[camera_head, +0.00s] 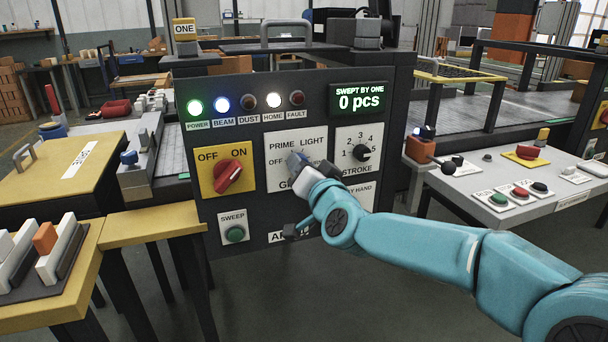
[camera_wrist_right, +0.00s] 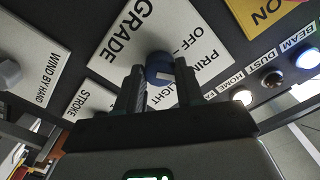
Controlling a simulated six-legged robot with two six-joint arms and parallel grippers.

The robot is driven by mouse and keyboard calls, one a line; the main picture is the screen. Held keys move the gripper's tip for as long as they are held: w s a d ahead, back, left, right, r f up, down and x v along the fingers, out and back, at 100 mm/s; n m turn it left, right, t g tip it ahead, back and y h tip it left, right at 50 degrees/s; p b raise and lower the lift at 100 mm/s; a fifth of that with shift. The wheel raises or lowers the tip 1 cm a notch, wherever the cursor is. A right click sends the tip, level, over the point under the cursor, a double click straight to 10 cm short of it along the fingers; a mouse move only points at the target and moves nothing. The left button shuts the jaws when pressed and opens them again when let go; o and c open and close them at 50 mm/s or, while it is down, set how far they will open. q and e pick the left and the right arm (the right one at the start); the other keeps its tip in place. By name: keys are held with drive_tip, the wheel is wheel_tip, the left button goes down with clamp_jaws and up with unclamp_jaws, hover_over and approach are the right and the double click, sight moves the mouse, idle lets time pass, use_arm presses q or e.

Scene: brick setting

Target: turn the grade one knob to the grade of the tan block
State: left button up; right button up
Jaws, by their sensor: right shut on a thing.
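The grade knob (camera_wrist_right: 160,68) is a round blue knob on a white plate (camera_head: 275,153) marked PRIME, LIGHT, OFF and GRADE, in the middle of the dark panel. My right gripper (camera_head: 303,170) is at this plate, and its fingers are shut on the knob in the right wrist view (camera_wrist_right: 152,88). The gripper hides much of the knob in the head view, so its pointer setting cannot be read. An orange block (camera_head: 45,238) stands among white blocks in a rack at the left; I cannot tell whether it is the tan block. My left gripper is not in view.
The red OFF/ON switch (camera_head: 229,176) is just left of the grade plate, the black stroke knob (camera_head: 362,153) just right. A green sweep button (camera_head: 235,235) is below. The display (camera_head: 358,99) reads 0 pcs. A yellow table (camera_head: 140,226) stands at the left.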

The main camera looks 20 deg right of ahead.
drive_tip(key=shift+m, duration=0.4)
drive_tip(key=o, duration=1)
drive_tip(key=shift+o, duration=0.2)
drive_tip(key=s+p, duration=0.1)
drive_tip(key=s, duration=1.5)
drive_tip(key=shift+s+d, duration=0.15)
drive_tip(key=shift+d, duration=0.1)
